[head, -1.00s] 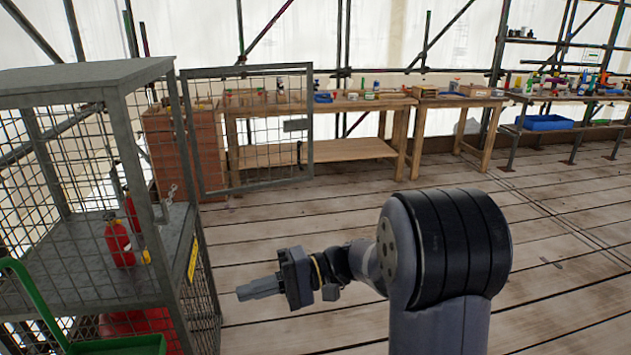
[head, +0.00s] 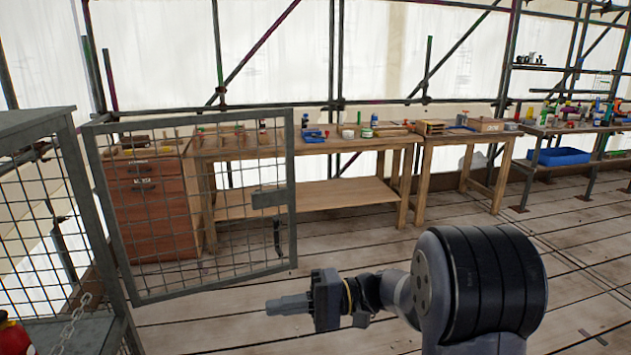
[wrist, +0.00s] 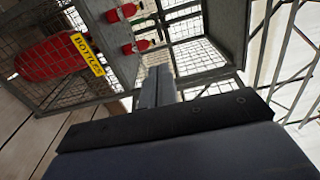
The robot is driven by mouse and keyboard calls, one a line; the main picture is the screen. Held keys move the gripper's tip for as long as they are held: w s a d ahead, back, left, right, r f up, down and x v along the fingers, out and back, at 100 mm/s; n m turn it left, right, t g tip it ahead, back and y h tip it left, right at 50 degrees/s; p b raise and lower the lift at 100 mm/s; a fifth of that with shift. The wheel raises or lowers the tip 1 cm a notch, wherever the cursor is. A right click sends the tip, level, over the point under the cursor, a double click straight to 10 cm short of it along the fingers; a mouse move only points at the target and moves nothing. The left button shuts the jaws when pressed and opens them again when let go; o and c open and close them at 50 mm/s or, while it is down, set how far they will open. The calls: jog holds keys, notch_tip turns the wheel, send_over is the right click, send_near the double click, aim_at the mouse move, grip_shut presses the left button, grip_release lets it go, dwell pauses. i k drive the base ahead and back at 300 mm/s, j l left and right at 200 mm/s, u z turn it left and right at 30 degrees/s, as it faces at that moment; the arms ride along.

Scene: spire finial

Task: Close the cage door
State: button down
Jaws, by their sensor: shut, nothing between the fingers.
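The cage door (head: 272,200) is a grey steel frame with wire mesh, swung wide open to the right of the cage (head: 75,190). It carries a small dark plate and a handle near its free edge. My gripper (head: 270,306) is shut and empty, pointing left, in front of and below the door's lower free corner in the head view. It looks apart from the door. In the wrist view my gripper (wrist: 158,80) points toward the cage (wrist: 110,100), with its yellow "BOTTLES" label (wrist: 88,54) and red bottles (wrist: 122,13) inside. The door is not clearly seen there.
A wooden drawer unit (head: 155,215) and workbenches (head: 320,195) stand behind the door. A chain (head: 75,322) and a red bottle (head: 12,335) show at the cage's lower left.

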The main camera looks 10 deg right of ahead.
aim_at(279, 196)
jog(key=i+l+z, duration=0.1)
jog(key=i, duration=0.65)
jog(key=i+l+z, duration=0.15)
jog(key=i, duration=0.6)
